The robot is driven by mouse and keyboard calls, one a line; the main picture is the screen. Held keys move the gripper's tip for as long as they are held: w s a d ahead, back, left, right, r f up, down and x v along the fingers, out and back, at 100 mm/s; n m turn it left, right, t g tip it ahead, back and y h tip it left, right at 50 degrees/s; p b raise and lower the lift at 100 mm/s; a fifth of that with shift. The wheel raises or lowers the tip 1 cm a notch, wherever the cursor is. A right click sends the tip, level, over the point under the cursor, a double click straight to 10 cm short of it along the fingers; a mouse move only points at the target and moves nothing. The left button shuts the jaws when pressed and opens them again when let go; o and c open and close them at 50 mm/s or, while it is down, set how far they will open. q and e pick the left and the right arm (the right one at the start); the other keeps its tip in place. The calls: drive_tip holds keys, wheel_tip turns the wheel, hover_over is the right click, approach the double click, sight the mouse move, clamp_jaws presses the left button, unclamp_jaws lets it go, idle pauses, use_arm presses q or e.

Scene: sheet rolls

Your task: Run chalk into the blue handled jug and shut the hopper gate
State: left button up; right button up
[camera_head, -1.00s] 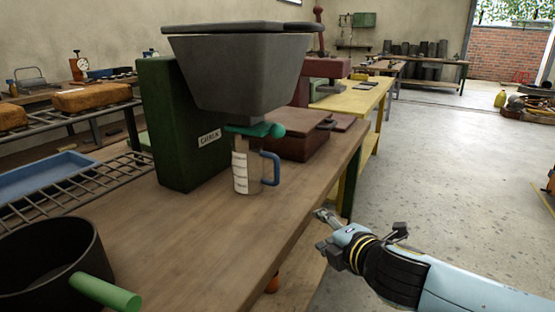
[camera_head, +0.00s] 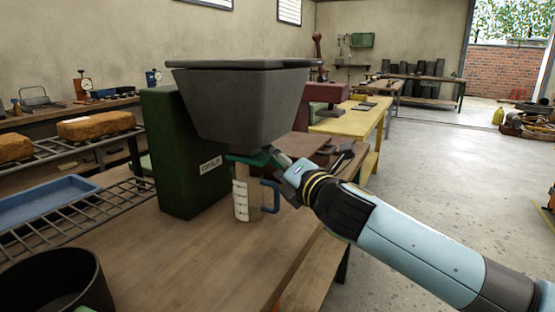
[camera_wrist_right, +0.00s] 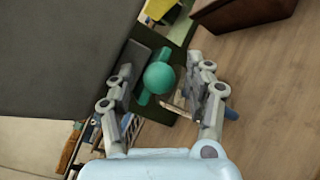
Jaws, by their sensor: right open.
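The grey hopper (camera_head: 245,105) stands on a green body with a white label reading chalk. Its green gate lever (camera_head: 245,157) sits under the spout, and the lever's round green knob (camera_wrist_right: 158,77) shows between my fingers in the right wrist view. The clear jug (camera_head: 241,198) with white markings stands upright on the bench below the spout, its blue handle (camera_head: 273,196) to the right. I cannot tell whether it holds chalk. My right gripper (camera_head: 277,159) is open at the knob, fingers on either side, not closed on it. My left gripper is out of view.
A dark pot (camera_head: 50,283) stands at the front left of the wooden bench (camera_head: 190,265). A wire rack with a blue tray (camera_head: 45,200) lies to the left. A brown box (camera_head: 305,146) sits behind my right gripper.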

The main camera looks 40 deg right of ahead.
drive_tip(key=shift+w, duration=0.3)
clamp_jaws()
drive_tip(key=shift+s, duration=0.1)
